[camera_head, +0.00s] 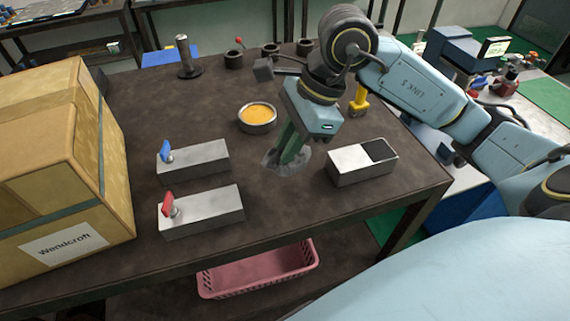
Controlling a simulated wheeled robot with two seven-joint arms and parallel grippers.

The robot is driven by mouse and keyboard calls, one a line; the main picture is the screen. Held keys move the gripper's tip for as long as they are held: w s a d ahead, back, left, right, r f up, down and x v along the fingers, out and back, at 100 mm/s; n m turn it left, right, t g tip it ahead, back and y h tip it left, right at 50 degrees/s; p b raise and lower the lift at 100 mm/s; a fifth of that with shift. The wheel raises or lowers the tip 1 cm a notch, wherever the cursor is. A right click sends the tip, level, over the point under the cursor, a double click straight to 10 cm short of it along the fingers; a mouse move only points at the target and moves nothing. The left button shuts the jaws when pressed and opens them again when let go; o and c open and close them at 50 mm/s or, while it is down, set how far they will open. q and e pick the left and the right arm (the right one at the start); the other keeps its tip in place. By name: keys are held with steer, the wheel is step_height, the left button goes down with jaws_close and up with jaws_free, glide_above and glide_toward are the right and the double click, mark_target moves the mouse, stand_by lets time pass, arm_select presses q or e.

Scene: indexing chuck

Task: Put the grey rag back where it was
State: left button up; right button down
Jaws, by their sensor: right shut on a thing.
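The grey rag (283,164) lies crumpled on the dark table (286,216), between the round tin and the metal box with a black patch. My right gripper (292,155) points down at it, with its green fingers closed on the cloth. The rag seems to be at table height; I cannot tell whether any of it is lifted. The fingertips are partly hidden by the cloth. My left gripper is not in view.
A tin of orange stuff (257,115) stands just behind the rag. A metal box (361,164) is to the right. Blocks with a blue knob (193,160) and a red knob (202,212) are left. A cardboard box (60,165) fills the left edge. A yellow-handled tool (359,98) lies behind.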

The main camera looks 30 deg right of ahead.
mark_target(295, 158)
steer(key=f, duration=0.3)
steer(key=shift+s, duration=0.25)
step_height(295, 158, down, 3)
steer(key=shift+w, duration=0.1)
steer(key=shift+f, duration=0.1)
steer(key=c, duration=1.7)
jaws_free()
steer(key=o, duration=0.4)
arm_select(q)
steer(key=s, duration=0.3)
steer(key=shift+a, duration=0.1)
